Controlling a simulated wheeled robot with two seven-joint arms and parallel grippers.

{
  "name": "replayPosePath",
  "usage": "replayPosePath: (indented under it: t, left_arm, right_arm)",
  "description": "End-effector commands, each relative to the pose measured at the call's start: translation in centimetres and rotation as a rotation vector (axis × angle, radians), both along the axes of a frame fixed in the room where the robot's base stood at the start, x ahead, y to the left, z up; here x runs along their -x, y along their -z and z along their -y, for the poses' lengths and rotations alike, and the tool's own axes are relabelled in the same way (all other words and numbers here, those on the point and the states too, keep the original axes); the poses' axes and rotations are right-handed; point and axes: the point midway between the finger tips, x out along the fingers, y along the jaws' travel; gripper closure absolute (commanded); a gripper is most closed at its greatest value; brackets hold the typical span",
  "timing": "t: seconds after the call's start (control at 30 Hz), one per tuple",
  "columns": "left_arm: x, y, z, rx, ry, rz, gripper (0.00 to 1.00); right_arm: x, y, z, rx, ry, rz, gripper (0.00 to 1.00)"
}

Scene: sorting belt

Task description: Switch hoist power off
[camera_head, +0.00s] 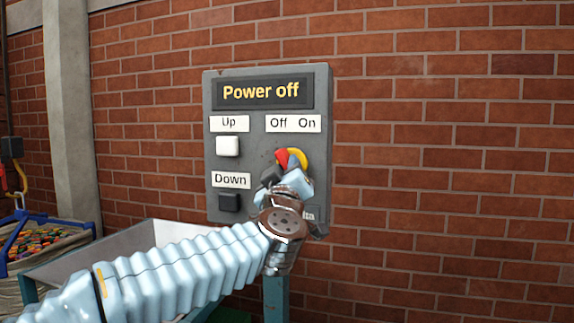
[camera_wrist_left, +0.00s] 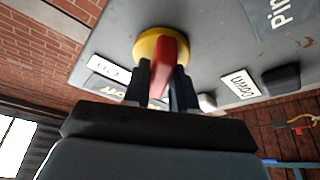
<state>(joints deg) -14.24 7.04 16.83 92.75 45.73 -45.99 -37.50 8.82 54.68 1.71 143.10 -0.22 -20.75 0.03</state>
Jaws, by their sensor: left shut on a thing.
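The grey hoist control panel (camera_head: 243,160) is on the brick wall, and its display (camera_head: 261,92) reads "Power off". The rotary power switch has a red handle on a yellow disc (camera_head: 299,157), below the "Off" and "On" labels (camera_head: 293,123). In the head view the red handle (camera_head: 282,156) leans to the upper left, toward "Off". My left gripper (camera_head: 271,176) is at the switch and partly covers it. In the left wrist view its two dark fingers (camera_wrist_left: 161,88) are shut on the red handle (camera_wrist_left: 167,62), one on each side. My right gripper is not in view.
A white "Up" button (camera_head: 228,146) and a dark "Down" button (camera_head: 229,202) sit on the panel's left side. A grey metal chute (camera_head: 150,241) is below the panel. A blue-framed container (camera_head: 50,221) with colourful pieces stands at far left, near a concrete pillar (camera_head: 70,120).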

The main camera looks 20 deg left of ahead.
Motion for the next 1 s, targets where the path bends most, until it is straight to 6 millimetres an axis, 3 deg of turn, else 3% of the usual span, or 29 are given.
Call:
replayPosePath:
  t: [0.1,0.37,0.4,0.5,0.83,1.0]
  left_arm:
    - [0.0,-0.3,0.2,0.124,0.002,-0.004,1.00]
    - [0.0,-0.1,0.1,0.136,0.000,-0.004,1.00]
    - [0.0,-0.1,0.1,0.136,0.000,-0.003,0.68]
    - [0.0,-0.1,0.1,0.135,0.001,-0.004,0.53]
    - [0.3,0.1,0.2,0.135,0.002,-0.004,0.53]
    - [2.7,0.9,0.8,0.133,0.004,-0.002,0.53]
  right_arm:
    - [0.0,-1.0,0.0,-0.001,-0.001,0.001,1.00]
    - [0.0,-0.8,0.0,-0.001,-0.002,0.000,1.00]
    - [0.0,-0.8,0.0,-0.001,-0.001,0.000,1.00]
    - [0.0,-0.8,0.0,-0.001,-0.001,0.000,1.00]
    - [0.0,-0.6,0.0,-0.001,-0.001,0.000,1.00]
    - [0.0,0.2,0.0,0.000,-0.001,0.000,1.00]
